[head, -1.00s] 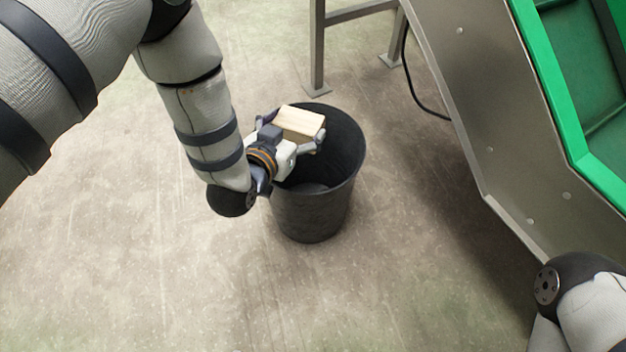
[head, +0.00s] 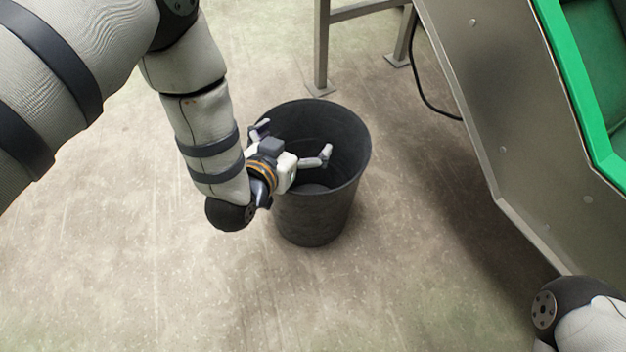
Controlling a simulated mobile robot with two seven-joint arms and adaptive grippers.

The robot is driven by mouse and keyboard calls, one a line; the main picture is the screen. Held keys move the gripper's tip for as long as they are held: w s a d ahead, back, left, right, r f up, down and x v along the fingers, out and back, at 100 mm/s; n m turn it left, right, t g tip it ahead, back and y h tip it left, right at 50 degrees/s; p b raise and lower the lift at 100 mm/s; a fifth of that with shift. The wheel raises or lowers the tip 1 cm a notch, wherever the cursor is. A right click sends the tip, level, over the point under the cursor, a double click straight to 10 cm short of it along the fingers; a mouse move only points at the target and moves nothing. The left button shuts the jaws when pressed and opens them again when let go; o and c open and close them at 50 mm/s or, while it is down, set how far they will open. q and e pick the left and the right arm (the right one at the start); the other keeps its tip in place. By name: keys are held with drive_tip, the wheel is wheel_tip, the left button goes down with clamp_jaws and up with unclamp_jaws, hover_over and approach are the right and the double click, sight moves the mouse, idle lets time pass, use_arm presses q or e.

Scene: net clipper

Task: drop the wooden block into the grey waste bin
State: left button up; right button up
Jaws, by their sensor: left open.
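The grey waste bin (head: 318,217) stands upright on the floor near the middle of the head view, dark and open at the top. My left gripper (head: 295,140) is over the bin's mouth, reaching in from the left rim. Its two fingers are spread wide with nothing between them. The wooden block is not visible now; part of the bin's inside is hidden behind the gripper and the near wall. My right gripper is out of view; only part of my right arm shows at the lower right.
A metal machine with a grey side panel (head: 478,110) and a green edge (head: 572,95) stands to the right of the bin. A metal frame leg (head: 322,50) and a black cable (head: 422,85) are behind it. The floor to the left and in front is clear.

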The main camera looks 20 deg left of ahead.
use_arm(q)
drive_tip(key=v, duration=1.1)
drive_tip(key=shift+s+r, duration=0.15)
drive_tip(key=shift+s, duration=0.15)
